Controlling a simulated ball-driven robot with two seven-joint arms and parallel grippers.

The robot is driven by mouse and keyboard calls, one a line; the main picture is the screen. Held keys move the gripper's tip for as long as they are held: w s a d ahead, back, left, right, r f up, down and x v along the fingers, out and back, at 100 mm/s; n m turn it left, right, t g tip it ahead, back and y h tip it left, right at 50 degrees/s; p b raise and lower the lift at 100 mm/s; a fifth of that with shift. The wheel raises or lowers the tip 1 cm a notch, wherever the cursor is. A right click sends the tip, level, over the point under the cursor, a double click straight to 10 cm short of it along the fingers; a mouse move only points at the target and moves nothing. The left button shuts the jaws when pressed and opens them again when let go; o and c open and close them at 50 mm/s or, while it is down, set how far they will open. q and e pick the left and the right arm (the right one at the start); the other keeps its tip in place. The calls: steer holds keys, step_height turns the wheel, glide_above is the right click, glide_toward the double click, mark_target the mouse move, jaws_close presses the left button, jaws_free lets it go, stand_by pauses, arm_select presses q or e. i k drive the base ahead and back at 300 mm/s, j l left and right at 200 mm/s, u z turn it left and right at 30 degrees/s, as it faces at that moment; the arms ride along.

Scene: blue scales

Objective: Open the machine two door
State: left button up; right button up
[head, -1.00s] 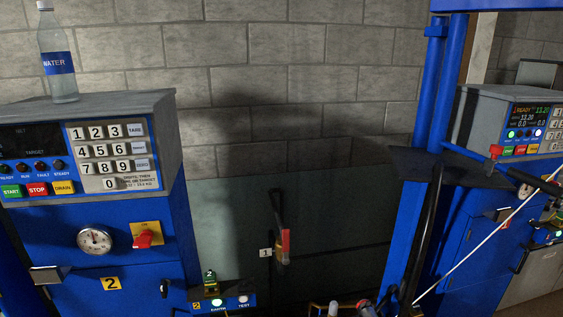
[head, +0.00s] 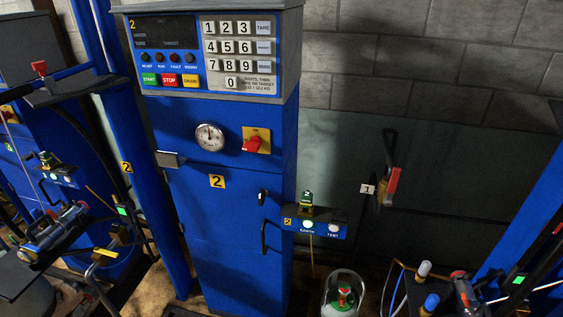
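Machine two (head: 180,130) is a blue cabinet with a grey-topped control head, left of centre in the head view. Its door (head: 225,240) is the lower blue front panel and looks shut. A yellow label "2" (head: 217,181) is at the panel's upper part. A black vertical handle (head: 264,237) is at the door's right edge, with a small black latch (head: 262,197) above it. A gauge (head: 209,137) and a red knob on a yellow plate (head: 255,142) are above the door.
A small blue box with "EARTH" and "TEST" lamps (head: 312,229) juts out right of the door. A bench with tools (head: 465,292) is at lower right, and other equipment (head: 45,240) at left. Blue posts (head: 130,150) stand left.

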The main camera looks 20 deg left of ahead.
mark_target(216, 203)
steer(key=u, duration=1.25)
